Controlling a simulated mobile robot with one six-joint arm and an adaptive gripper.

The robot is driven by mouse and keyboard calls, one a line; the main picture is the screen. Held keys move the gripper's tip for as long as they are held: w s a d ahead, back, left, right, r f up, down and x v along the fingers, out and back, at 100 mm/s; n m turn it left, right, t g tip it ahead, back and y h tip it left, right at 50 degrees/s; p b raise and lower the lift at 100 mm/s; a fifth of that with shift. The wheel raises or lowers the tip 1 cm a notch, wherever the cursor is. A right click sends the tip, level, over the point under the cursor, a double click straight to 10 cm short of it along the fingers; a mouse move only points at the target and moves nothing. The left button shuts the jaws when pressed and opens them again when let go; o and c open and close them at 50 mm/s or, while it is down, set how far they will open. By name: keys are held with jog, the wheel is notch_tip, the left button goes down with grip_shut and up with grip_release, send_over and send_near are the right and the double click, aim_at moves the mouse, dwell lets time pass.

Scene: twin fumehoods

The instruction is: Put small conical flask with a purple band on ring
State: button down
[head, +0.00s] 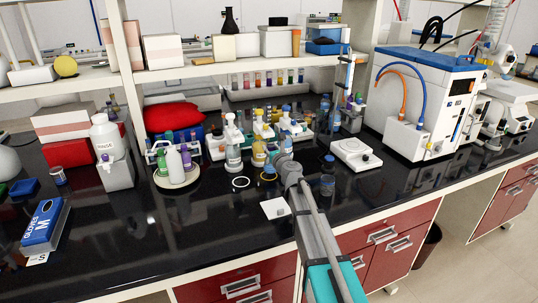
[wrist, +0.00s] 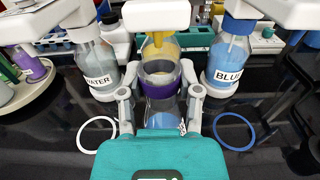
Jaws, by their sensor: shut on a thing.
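My gripper (wrist: 160,96) is shut on a small clear flask with a purple band (wrist: 160,88), in the middle of the wrist view. The fingers are on either side of the band, and the flask looks upright. Its lower part is partly hidden by my gripper. A white ring (wrist: 97,135) lies on the black bench to the left of the flask, and a blue ring (wrist: 234,132) lies to the right. In the head view the white ring (head: 240,184) shows left of my gripper (head: 286,163). The flask is not clear in that view.
Behind the flask stand the water bottle (wrist: 94,58), a yellow-liquid bottle (wrist: 160,45) and the blue bottle (wrist: 229,55). A white square (head: 275,208) lies near the bench front. A small balance (head: 355,154) stands to the right.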

jog(key=shift+w, duration=0.2)
jog(key=shift+w+a, duration=0.2)
jog(key=shift+w, duration=0.4)
jog(key=shift+w+f+b, duration=0.15)
jog(key=shift+f+b, duration=0.15)
notch_tip(320, 180, down, 3)
jog(key=b, duration=0.3)
jog(key=shift+f, duration=0.1)
jog(key=shift+c, duration=1.5)
grip_release()
